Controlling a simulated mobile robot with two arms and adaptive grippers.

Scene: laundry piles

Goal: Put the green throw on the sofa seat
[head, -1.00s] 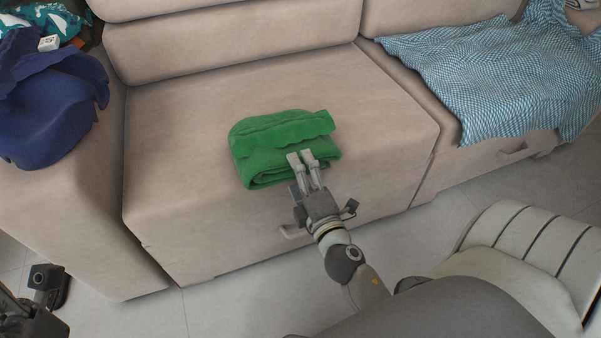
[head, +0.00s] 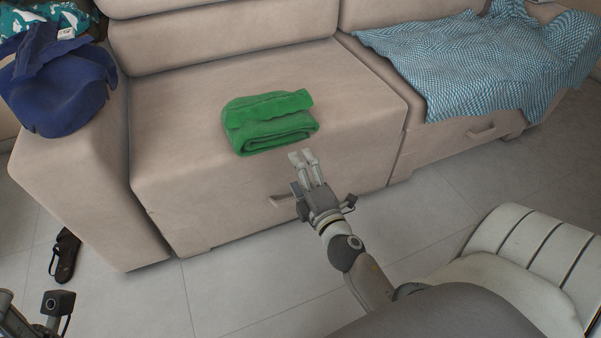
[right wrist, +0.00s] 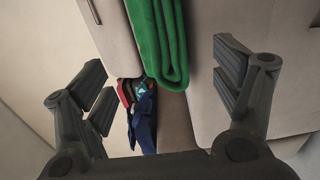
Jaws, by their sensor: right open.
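The green throw (head: 268,124) lies folded on the sofa seat (head: 185,110), near its front edge. In the right wrist view the throw (right wrist: 162,42) shows as a folded edge in the gap between the fingers, beyond the tips. My right gripper (head: 303,158) is in front of the seat, just off the throw's front right corner, and apart from it. It is open and empty, with its fingers (right wrist: 160,85) wide apart in the right wrist view. Only part of my left arm shows at the bottom left of the head view; its fingers are out of frame.
A blue-and-white patterned cloth (head: 490,62) covers the seat at right. Dark blue fabric (head: 60,90) drapes over the left armrest, with a teal patterned cloth (head: 75,18) behind. A black sandal (head: 65,255) lies on the tiled floor. The seat around the throw is clear.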

